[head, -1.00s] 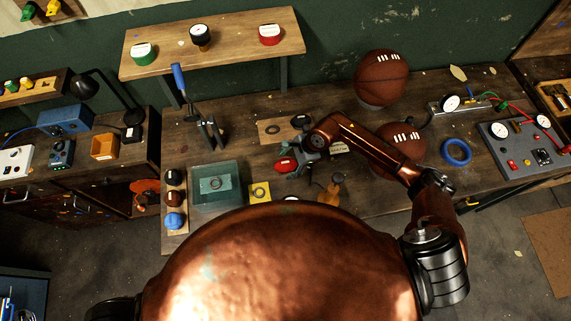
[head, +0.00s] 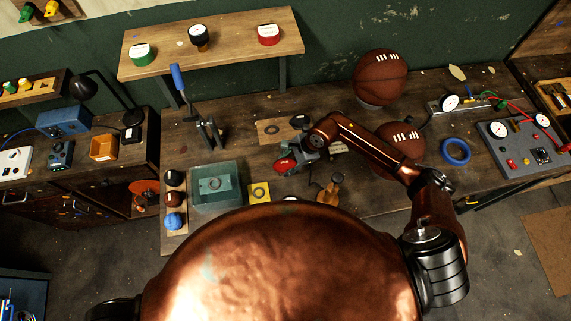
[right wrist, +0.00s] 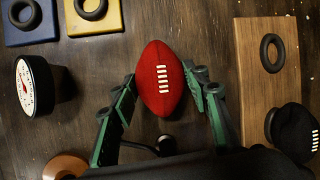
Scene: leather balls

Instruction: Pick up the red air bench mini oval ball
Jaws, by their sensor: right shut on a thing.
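The red mini oval ball (head: 284,165) with white laces is at my right gripper (head: 295,161), over the middle of the workbench. In the right wrist view the red ball (right wrist: 162,78) sits between the two green-sided fingers of the right gripper (right wrist: 162,92), with its pointed lower end between the fingertips. The gripper is shut on it. I cannot tell whether the ball is clear of the bench top. My left gripper is not in view.
A teal tray (head: 216,202) lies to the left, beside a stand with small balls (head: 174,200). A black ball (right wrist: 295,130) and a wooden board (right wrist: 262,50) lie to the right in the wrist view.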

